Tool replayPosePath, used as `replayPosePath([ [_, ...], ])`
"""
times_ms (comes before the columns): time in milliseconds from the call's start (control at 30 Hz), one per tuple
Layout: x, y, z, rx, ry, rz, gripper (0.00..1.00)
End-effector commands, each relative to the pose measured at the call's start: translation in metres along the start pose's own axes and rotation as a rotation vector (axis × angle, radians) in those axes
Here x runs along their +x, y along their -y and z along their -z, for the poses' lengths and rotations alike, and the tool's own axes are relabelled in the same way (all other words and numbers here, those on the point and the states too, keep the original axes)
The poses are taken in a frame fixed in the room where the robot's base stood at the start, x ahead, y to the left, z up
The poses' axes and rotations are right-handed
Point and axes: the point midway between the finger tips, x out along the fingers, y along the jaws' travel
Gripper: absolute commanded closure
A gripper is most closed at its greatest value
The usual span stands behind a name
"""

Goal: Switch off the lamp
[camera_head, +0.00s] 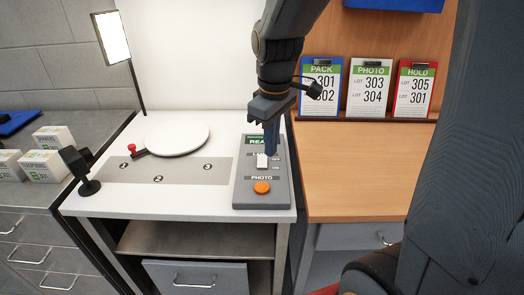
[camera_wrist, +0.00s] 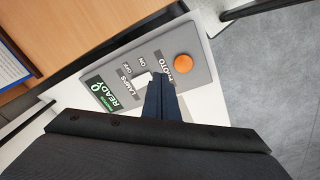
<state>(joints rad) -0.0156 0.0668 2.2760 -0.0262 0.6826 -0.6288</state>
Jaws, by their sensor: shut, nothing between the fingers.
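The lamp (camera_head: 112,38) is a bright white panel on a thin dark pole at the back left of the white table; it is lit. A grey control box (camera_head: 241,190) on the table's right carries a green READY label, a white lamps switch (camera_head: 262,160) beside ON and OFF marks, and an orange PHOTO button (camera_head: 261,187). My gripper (camera_head: 270,152) is shut and empty, pointing down at the box with its tips right beside the switch. In the wrist view the fingers (camera_wrist: 156,80) partly cover the white switch (camera_wrist: 143,79); I cannot tell whether they touch it.
A round white turntable (camera_head: 178,138) with a red knob (camera_head: 132,148) stands left of the box. A small black device (camera_head: 80,170) stands at the table's left edge. Lot cards (camera_head: 370,88) line the back of the wooden table (camera_head: 350,160), whose top is clear.

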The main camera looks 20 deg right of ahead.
Motion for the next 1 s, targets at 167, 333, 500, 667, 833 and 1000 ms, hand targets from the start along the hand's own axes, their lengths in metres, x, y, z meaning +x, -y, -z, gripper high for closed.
replayPosePath([
  [167,-0.034,-0.029,0.04,-0.358,0.007,-0.011,1.0],
  [333,-0.053,-0.042,0.056,-0.552,0.017,-0.013,1.0],
  [500,-0.058,-0.044,0.059,-0.598,0.02,-0.013,1.0],
  [667,-0.058,-0.044,0.058,-0.597,0.02,-0.013,1.0],
  [833,-0.054,-0.044,0.058,-0.595,0.021,-0.011,1.0],
  [1000,-0.035,-0.044,0.057,-0.595,0.022,-0.009,1.0],
])
